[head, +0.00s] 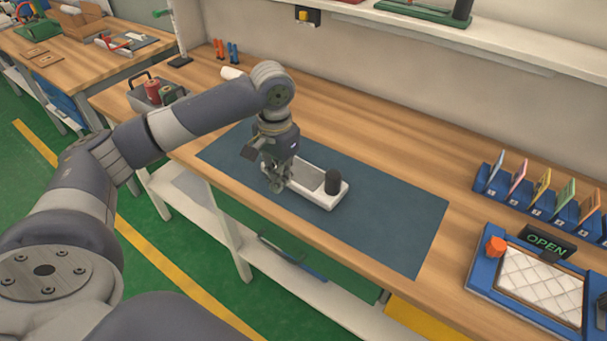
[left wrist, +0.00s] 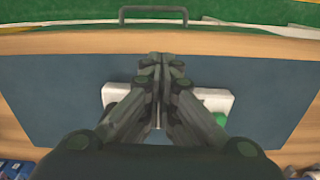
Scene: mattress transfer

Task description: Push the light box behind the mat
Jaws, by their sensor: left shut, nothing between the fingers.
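A long white box (head: 319,188) lies on the dark blue mat (head: 390,220) on the wooden bench. A black cylinder (head: 332,182) stands at its right end. My left gripper (head: 277,186) points down at the left end of the box in the head view, shut and empty. Its shut fingers also show in the left wrist view (left wrist: 158,62). I cannot tell whether it touches the box. My right gripper is out of view.
A blue-framed tray (head: 478,287) with a white quilted pad and an OPEN sign (head: 547,243) sits at the right. Blue holders with coloured cards (head: 542,184) stand behind it. A grey caddy (head: 141,101) is at the left. Bare wood lies behind the mat.

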